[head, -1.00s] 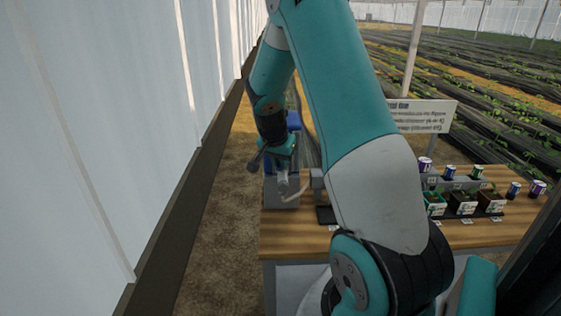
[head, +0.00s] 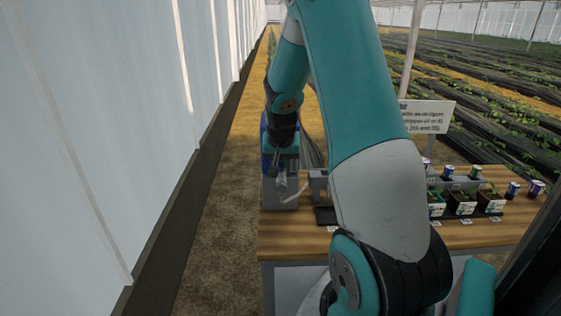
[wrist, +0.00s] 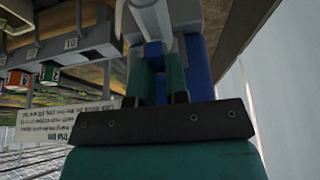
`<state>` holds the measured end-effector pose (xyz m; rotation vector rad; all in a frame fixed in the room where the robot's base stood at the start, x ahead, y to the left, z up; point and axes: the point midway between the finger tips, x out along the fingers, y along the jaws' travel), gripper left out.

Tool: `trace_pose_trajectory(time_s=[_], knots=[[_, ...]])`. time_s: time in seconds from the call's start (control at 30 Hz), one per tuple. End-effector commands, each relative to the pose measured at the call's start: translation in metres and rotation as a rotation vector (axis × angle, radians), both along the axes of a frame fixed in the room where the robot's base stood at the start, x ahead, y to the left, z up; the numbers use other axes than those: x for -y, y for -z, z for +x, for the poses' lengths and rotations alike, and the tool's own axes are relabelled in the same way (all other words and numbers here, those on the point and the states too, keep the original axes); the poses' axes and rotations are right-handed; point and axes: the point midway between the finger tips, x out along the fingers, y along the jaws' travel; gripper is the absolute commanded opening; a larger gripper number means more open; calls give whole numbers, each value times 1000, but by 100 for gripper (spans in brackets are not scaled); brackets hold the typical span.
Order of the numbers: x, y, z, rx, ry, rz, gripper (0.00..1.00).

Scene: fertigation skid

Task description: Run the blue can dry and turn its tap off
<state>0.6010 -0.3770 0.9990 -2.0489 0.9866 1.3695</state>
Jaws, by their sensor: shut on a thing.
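The blue can (head: 264,132) stands at the left end of the bench, mostly hidden behind my gripper in the head view. It also shows as a blue wall beside the fingers in the wrist view (wrist: 199,72). My gripper (head: 280,164) points down in front of the can. In the wrist view my gripper's two teal fingers (wrist: 157,65) are shut on a narrow blue piece between them, apparently the tap handle (wrist: 154,54). A pale tap body or spout (wrist: 149,17) lies just beyond the fingertips. The water level and any flow cannot be seen.
A grey stand (head: 283,197) with a pale hose is below the gripper. Potted plants (head: 462,203) and small cans (head: 513,189) stand on the wooden bench (head: 380,237) at right. A sign (head: 427,116) stands behind. A pale wall (head: 90,150) runs close at left.

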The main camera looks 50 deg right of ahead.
Motion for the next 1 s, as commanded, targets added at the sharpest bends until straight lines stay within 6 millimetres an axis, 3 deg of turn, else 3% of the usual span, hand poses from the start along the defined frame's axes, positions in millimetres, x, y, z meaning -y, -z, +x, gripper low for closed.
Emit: trace_pose_trajectory(time_s=[0.23,0.27,0.37,0.73,0.87,1.0], knots=[[0,-1,0,1,1,-1,0],[0,-1,0,1,1,-1,17],[0,-1,0,1,1,-1,40],[-1,-6,-1,2,1,-1,40],[-7,-24,-5,4,1,-3,40],[-17,-55,-13,7,0,-5,40]])
